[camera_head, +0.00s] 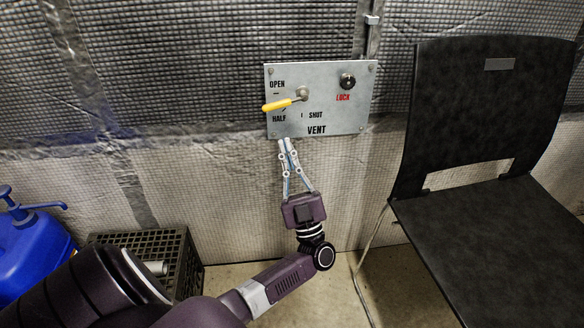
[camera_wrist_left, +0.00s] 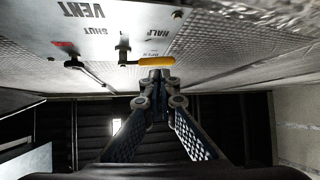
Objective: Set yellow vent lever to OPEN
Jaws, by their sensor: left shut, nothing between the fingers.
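The yellow vent lever (camera_head: 277,105) is on a grey metal panel (camera_head: 340,118) marked OPEN, HALF, SHUT and VENT. Its handle points left and slightly down from its pivot, between the OPEN and HALF marks. My left gripper (camera_head: 287,144) is shut and empty, with its fingertips at the panel's lower edge, below the lever in the head view. In the left wrist view, the gripper tips (camera_wrist_left: 157,76) lie close to the yellow handle (camera_wrist_left: 155,62). I cannot tell whether they touch it. My right gripper is not in view.
A black LOCK knob (camera_head: 347,81) sits on the panel right of the lever. A black chair (camera_head: 480,110) stands at the right. A dark crate (camera_head: 185,250) and a blue container (camera_head: 30,250) stand at the lower left. A quilted wall (camera_head: 190,60) is behind the panel.

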